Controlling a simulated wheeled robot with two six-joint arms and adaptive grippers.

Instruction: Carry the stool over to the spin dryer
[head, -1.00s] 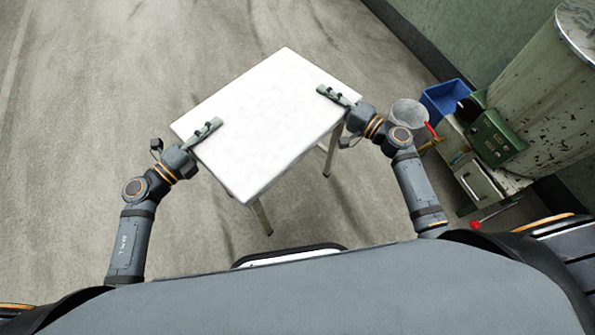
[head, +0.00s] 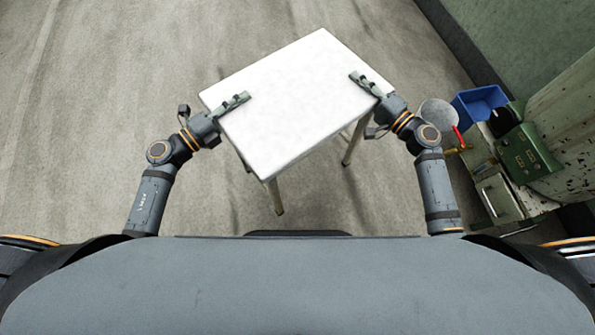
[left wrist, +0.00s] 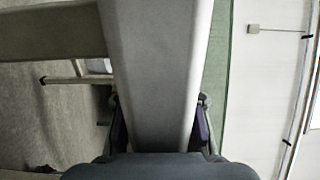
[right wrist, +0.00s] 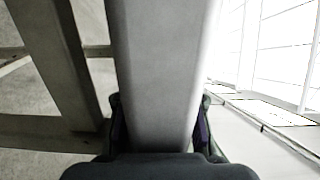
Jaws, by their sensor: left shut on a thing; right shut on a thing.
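The stool (head: 290,100) has a white rectangular top and thin legs; it sits in front of me, turned at an angle. My left gripper (head: 234,104) is shut on the left edge of its top, and my right gripper (head: 367,82) is shut on the right edge. In the left wrist view the stool's pale edge (left wrist: 155,60) lies between the fingers, as it does in the right wrist view (right wrist: 158,60). Whether the feet touch the floor is unclear. A chipped pale-green cylinder (head: 570,125), perhaps the spin dryer, stands at the right, partly out of view.
A green control box (head: 527,152) is in front of the cylinder. A blue bin (head: 478,103), a grey bucket (head: 438,118) and a red-handled tool (head: 459,137) are close right of my right arm. A wall runs at upper right. Concrete floor (head: 110,80) is clear at left.

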